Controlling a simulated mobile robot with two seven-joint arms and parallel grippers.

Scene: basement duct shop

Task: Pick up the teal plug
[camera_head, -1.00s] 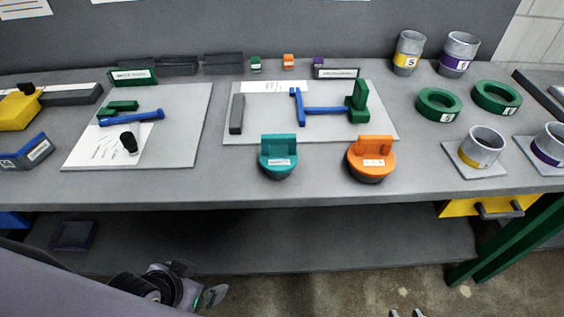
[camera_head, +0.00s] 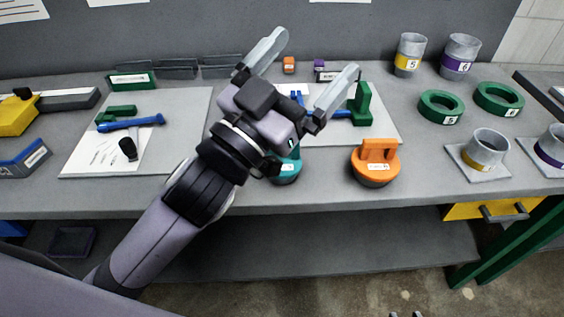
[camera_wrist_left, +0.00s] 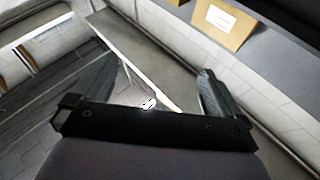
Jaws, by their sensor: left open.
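The teal plug (camera_head: 287,172) stands on the bench near its front edge. In the head view my left gripper and wrist hide most of it; its lower right part shows. My left gripper (camera_head: 311,66) is raised above the bench, fingers wide apart and empty, pointing up and to the right in the picture, not touching the plug. Its fingers also show apart in the left wrist view (camera_wrist_left: 165,92), with no plug seen there. Two small grey tips, probably of my right gripper (camera_head: 406,313), show at the bottom edge; the rest is cut off.
An orange plug (camera_head: 375,165) stands to the right of the teal one. A pale board (camera_head: 385,128) with blue and green parts lies behind. Green rings (camera_head: 440,106) and metal cups (camera_head: 410,55) stand at the right. Another board (camera_head: 185,140) lies at the left.

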